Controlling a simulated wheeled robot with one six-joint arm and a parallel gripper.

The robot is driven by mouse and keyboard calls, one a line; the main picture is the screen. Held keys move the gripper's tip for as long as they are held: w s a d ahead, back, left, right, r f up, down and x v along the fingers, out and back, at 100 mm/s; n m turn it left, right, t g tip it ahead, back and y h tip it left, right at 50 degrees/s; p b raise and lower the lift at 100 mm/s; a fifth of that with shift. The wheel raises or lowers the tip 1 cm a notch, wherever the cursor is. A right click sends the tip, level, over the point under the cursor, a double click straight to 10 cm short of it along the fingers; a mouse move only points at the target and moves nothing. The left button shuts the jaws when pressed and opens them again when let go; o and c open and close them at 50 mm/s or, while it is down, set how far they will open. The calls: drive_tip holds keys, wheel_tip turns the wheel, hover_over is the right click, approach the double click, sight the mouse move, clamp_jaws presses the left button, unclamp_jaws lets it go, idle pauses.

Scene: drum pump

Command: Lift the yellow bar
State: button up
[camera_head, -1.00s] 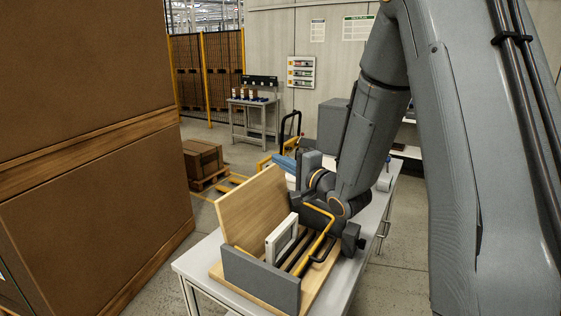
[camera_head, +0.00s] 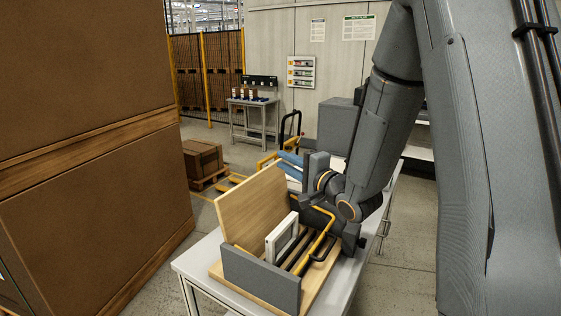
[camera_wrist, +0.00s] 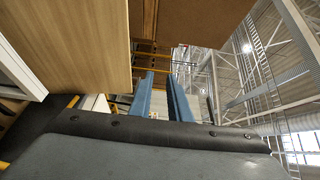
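The yellow bar (camera_head: 319,242) is a bent rod on the right side of a wooden fixture on the table, seen in the head view. It runs from near my wrist toward the grey front block. My gripper (camera_head: 290,160) has blue fingers that point away from the bar, beyond the tall wooden board. In the wrist view my gripper's two blue fingers (camera_wrist: 162,82) stand apart with only background between them. My gripper is open and holds nothing. My arm hangs close over the far end of the bar and may hide part of it.
The fixture has a tall wooden board (camera_head: 248,207), a white frame (camera_head: 281,238), a grey block (camera_head: 260,280) and a dark handle (camera_head: 325,250). It stands on a light grey table (camera_head: 200,264). Large brown boxes (camera_head: 90,220) stand at left. Open floor lies between.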

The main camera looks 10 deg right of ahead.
drive_tip(key=shift+b+v, duration=0.5)
drive_tip(key=shift+v, duration=2.15)
